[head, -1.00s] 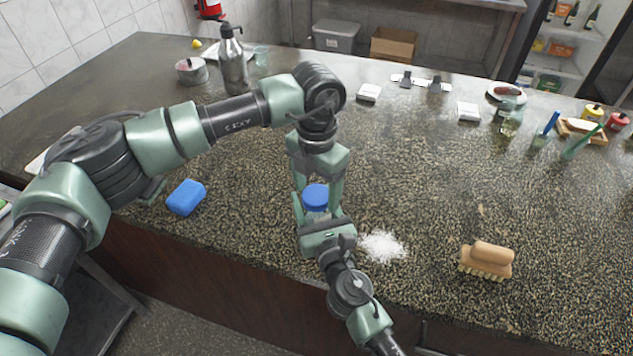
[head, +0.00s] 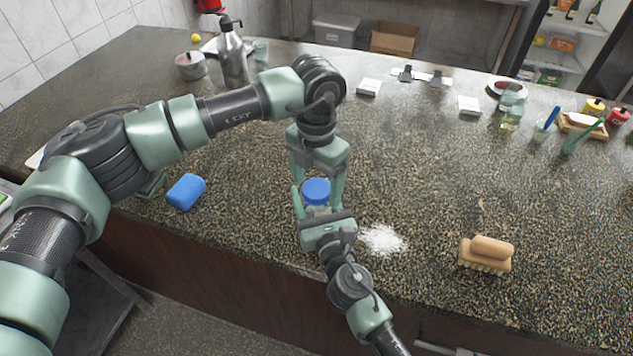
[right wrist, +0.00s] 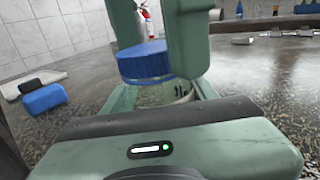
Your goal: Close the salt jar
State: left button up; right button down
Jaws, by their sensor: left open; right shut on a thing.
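The salt jar (head: 318,211) stands upright on the counter near its front edge, mostly hidden between my grippers. Its blue lid (head: 316,189) sits at the jar's top; the right wrist view also shows the lid (right wrist: 145,63), looking slightly tilted there. I cannot tell whether it is screwed tight. My right gripper (head: 318,206) is shut on the jar's body from the front. My left gripper (head: 318,193) comes down from above, open, with its fingers on either side of the lid. Spilled salt (head: 381,240) lies right of the jar.
A blue sponge (head: 186,191) lies to the left and a wooden brush (head: 487,254) to the right. A metal bottle (head: 233,58) and a pot (head: 191,66) stand at the back left. The counter's middle right is clear.

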aim_at(316, 206)
pick_arm(q)
notch_tip(316, 206, up, 12)
dwell(0.5)
pick_arm(e)
jog(key=shift+c, duration=1.9)
grip_release()
jog(key=shift+s, duration=0.1)
jog(key=b+v, duration=0.1)
jog(key=v, duration=0.6)
jog(key=shift+s+d, duration=0.15)
jog(key=shift+s, duration=0.1)
pick_arm(q)
jog(key=shift+f, duration=0.55)
jog(key=shift+r, duration=0.1)
